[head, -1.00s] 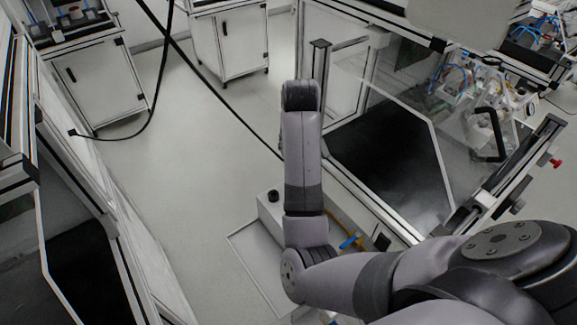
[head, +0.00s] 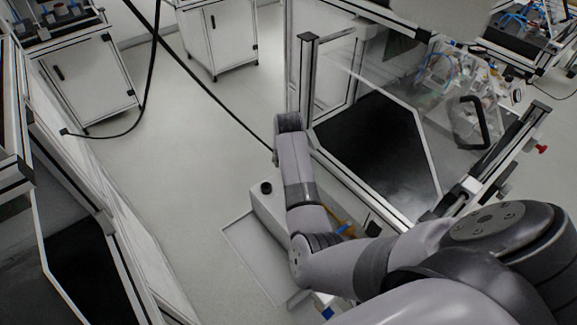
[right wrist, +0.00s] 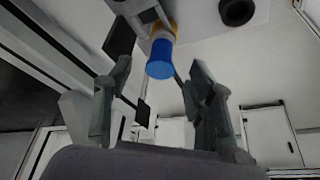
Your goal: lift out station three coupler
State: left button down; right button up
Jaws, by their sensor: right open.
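My right gripper (right wrist: 160,80) is open in the right wrist view, its two fingers apart. A blue cylindrical piece (right wrist: 160,60) with an orange-yellow collar shows between and beyond the fingers, at a white surface; I cannot tell whether any finger touches it. In the head view, my right arm covers much of the work spot, and the gripper cannot be made out. A small blue part (head: 345,229) and an orange part show just right of the arm. I cannot tell which piece is the station three coupler. My left gripper is not in view.
A white block with a black knob (head: 266,188) stands left of my right arm, by a pale panel (head: 250,257). A clear-walled station with a black floor (head: 372,145) stands behind. A cabinet (head: 92,80) stands far left. Grey floor is open between, crossed by black cables.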

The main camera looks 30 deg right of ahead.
jog(key=shift+x, duration=1.45)
grip_shut()
